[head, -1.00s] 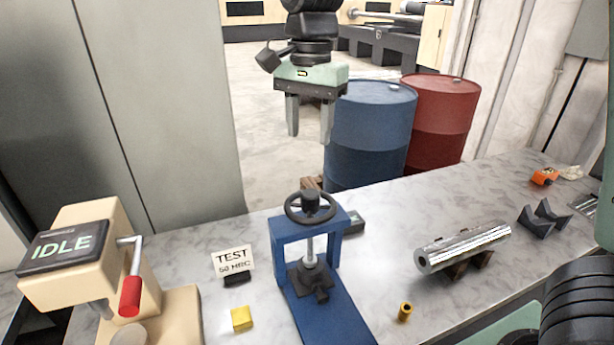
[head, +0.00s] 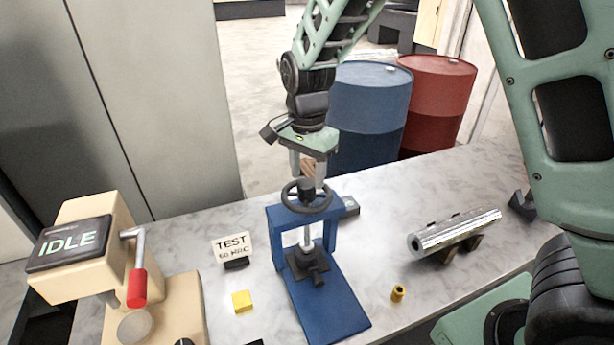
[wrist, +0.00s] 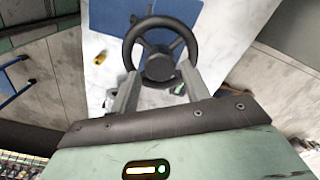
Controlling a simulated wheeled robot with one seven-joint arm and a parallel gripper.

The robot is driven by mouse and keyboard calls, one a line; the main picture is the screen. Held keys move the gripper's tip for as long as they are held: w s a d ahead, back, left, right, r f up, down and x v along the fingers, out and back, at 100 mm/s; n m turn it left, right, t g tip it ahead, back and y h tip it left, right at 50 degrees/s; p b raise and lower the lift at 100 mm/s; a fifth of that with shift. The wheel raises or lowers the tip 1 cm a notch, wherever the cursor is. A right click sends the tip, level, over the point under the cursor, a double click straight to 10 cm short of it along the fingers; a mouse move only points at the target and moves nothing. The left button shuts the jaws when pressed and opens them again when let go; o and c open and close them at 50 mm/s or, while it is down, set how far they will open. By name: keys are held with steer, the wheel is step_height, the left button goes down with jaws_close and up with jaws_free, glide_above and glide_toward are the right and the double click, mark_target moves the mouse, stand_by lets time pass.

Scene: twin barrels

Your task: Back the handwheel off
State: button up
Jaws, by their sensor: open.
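The black handwheel (head: 307,196) sits on top of the blue press frame (head: 274,222) on the bench. Its screw runs down to a dark clamp block (head: 306,264) on the blue base. My gripper (head: 308,176) is open and points down at the wheel from above and behind. In the wrist view, the handwheel (wrist: 160,50) lies ahead of my gripper (wrist: 155,84), with its hub between the two fingers. The fingertips are at or near the wheel's near rim; I cannot tell whether they touch it.
A beige tester reading IDLE (head: 68,243) with a red-handled crank stands at left. A TEST card (head: 232,246), yellow block (head: 242,301), brass bushing (head: 398,293) and steel cylinder (head: 455,232) lie around the press. Blue (head: 368,110) and red (head: 436,100) barrels stand behind the bench.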

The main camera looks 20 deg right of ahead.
mark_target(307, 196)
steer(key=shift+f, duration=1.35)
steer(key=c, duration=0.7)
steer(key=shift+n, duration=0.3)
